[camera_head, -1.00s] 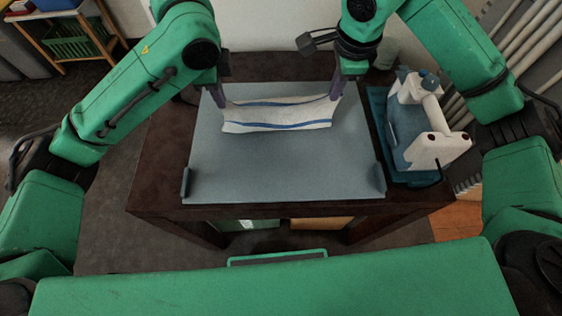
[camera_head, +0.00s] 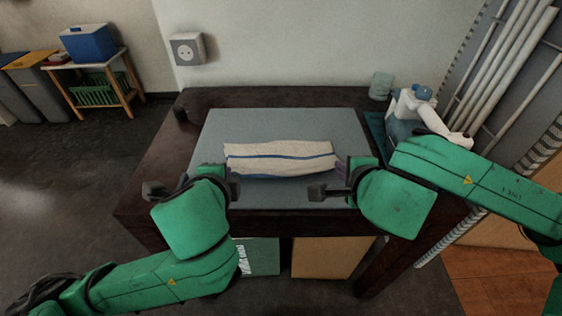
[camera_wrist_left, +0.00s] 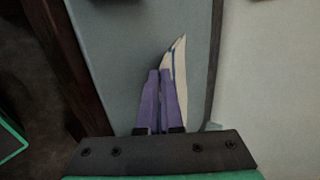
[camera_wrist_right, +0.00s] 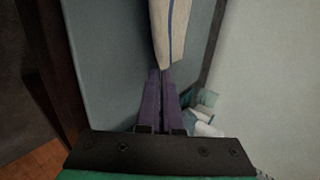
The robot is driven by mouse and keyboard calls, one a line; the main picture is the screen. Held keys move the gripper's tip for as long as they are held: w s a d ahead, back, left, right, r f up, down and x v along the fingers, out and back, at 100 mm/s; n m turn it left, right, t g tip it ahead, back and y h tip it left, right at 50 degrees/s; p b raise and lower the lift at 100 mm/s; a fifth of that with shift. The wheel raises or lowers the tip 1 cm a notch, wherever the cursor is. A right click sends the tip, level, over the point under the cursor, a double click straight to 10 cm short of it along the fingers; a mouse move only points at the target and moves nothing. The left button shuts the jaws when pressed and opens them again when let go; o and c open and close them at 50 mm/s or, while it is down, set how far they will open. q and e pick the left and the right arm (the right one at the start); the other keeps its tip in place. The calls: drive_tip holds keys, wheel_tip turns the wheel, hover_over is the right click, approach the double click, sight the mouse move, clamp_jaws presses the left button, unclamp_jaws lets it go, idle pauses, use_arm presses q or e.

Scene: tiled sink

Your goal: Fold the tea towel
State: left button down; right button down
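The tea towel (camera_head: 280,158) is a cream strip with blue stripes, stretched left to right over the grey mat (camera_head: 290,122). My left gripper (camera_head: 232,180) is at its left end, and my right gripper (camera_head: 342,172) is at its right end. In the left wrist view the purple fingers (camera_wrist_left: 160,72) are together at a corner of the towel (camera_wrist_left: 178,58). In the right wrist view the fingers (camera_wrist_right: 160,72) are together at the towel's end (camera_wrist_right: 170,35). Both grippers look shut on the towel, though the pinch itself is small. Whether the towel touches the mat is unclear.
The mat lies on a dark wooden table (camera_head: 160,180). A white and blue object (camera_head: 420,105) stands at the table's right side, beside my right arm. A wall with a socket (camera_head: 187,49) is behind. The mat's far part is clear.

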use_arm(q)
drive_tip(key=shift+s, duration=0.25)
use_arm(e)
drive_tip(key=shift+s, duration=0.25)
use_arm(q)
drive_tip(key=shift+w, duration=0.1)
use_arm(e)
drive_tip(key=shift+w+f, duration=0.1)
use_arm(q)
drive_tip(key=c, duration=1.4)
unclamp_jaws()
drive_tip(key=shift+f, duration=0.1)
use_arm(e)
drive_tip(key=c, duration=1.4)
unclamp_jaws()
use_arm(q)
drive_tip(key=o, duration=0.7)
use_arm(e)
drive_tip(key=o, duration=0.7)
